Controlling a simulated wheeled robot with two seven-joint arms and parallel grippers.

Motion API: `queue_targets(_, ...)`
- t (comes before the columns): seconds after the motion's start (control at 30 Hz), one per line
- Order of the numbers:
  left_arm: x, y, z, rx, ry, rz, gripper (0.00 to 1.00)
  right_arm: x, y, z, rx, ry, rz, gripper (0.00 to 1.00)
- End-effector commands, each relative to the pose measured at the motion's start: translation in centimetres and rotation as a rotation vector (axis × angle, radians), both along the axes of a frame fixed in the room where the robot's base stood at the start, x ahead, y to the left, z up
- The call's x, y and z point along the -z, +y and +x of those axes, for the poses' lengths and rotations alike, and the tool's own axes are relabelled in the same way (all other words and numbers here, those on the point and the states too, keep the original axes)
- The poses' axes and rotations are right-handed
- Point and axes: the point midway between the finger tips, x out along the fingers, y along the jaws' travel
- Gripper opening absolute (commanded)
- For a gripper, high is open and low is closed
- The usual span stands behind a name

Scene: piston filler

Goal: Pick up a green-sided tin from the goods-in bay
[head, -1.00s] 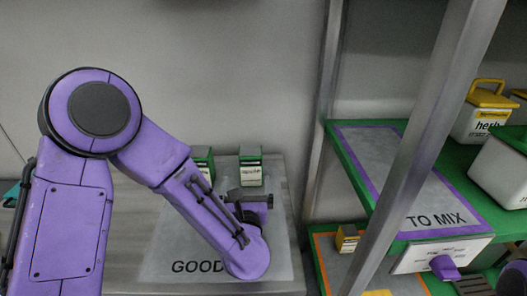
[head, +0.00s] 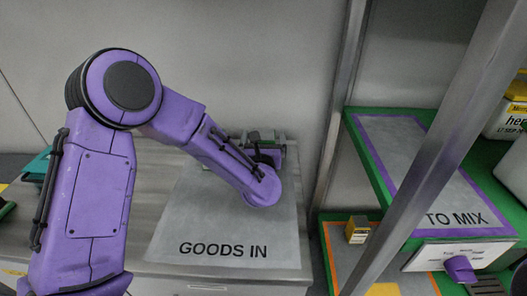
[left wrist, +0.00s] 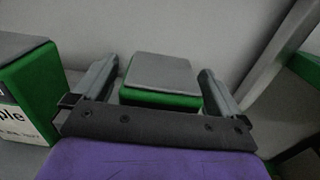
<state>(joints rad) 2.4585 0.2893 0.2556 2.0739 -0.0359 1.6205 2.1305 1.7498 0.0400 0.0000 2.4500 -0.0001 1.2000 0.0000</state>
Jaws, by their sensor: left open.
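My left gripper (head: 264,148) is over the back of the grey goods-in bay mat (head: 225,228); the arm hides most of what stands there. In the left wrist view its two fingers (left wrist: 158,84) are apart. A green-sided tin with a grey lid (left wrist: 160,72) shows between and beyond them; I cannot tell whether the fingers reach around it. A second green-sided tin (left wrist: 32,80), with a white label, stands to the left, outside the fingers. My right gripper is not in view.
To the right, a metal post (head: 440,140) stands before the green shelf with the TO MIX mat (head: 400,150). A small yellow-topped box (head: 357,230) sits on the lower shelf. White containers (head: 512,165) stand at far right. The front of the goods-in mat is clear.

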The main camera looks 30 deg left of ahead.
Motion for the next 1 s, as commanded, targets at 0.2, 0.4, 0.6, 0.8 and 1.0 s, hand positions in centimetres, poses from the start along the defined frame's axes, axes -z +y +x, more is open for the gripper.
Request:
queue_targets(0.2, 0.0, 0.0, 0.0, 0.000, 0.000, 0.000, 0.54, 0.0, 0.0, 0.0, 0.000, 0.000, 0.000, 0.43)
queue_targets(0.4, -0.1, -0.1, 0.0, 0.000, -0.002, 0.000, 0.23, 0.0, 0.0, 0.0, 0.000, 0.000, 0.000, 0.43)
queue_targets(0.6, -0.5, 0.0, 0.0, 0.000, -0.004, 0.000, 0.23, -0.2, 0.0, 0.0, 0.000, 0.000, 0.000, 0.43)
queue_targets(0.8, -3.5, 0.0, 0.0, 0.000, -0.006, -0.004, 0.23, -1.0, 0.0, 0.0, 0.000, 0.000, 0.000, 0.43)
queue_targets(1.0, -8.0, -2.6, -2.6, 0.004, -0.007, -0.002, 0.23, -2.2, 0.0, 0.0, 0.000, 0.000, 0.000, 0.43)
